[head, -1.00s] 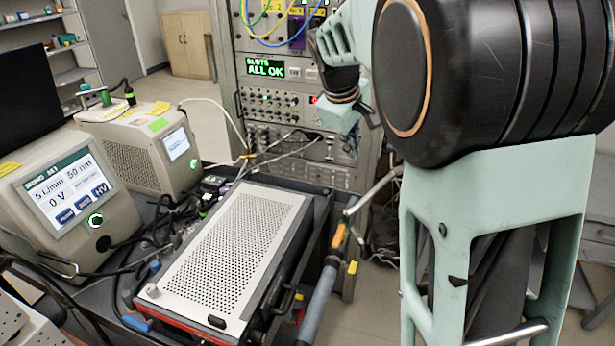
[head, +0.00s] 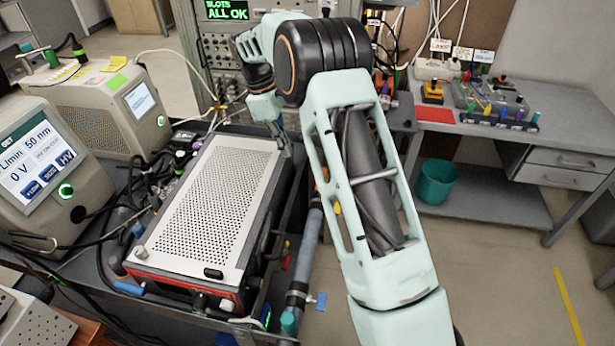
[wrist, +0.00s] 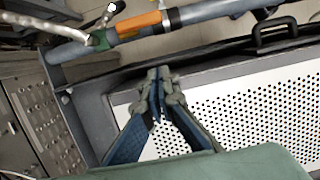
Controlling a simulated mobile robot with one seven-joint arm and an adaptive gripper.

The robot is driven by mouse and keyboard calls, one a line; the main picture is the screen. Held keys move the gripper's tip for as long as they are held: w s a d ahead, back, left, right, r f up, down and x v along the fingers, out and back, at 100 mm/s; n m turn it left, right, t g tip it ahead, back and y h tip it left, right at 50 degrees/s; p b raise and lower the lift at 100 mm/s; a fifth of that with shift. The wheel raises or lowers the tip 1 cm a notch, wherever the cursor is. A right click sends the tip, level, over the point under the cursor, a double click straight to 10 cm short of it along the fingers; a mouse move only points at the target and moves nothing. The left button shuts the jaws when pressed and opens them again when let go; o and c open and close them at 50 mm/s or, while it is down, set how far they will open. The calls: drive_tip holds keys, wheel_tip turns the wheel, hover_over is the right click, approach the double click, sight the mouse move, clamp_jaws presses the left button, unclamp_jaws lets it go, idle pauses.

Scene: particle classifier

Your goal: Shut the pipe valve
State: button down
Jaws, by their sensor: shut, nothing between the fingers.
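A grey pipe (head: 309,240) runs along the right side of the cart. In the wrist view the pipe (wrist: 215,12) crosses the top, with an orange section (wrist: 140,25) on it. A small blue tab (head: 321,301), which looks like a valve handle, sticks out sideways near the pipe's front end; I cannot tell its exact position. My gripper (head: 284,147) is over the far right edge of the perforated white-topped box (head: 160,246). In the wrist view my gripper (wrist: 158,76) is shut and empty, over the box's edge and apart from the pipe.
Instruments with screens (head: 48,165) and cables crowd the cart's left side. A rack (head: 228,55) stands behind. A workbench (head: 470,120) with tools and a teal bin (head: 437,181) are at right.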

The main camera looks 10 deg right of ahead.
drive_tip(key=s+d+f+p, duration=0.2)
drive_tip(key=d+f, duration=0.4)
drive_tip(key=f, duration=0.3)
drive_tip(key=shift+s+f, duration=0.25)
drive_tip(key=shift+f, duration=0.1)
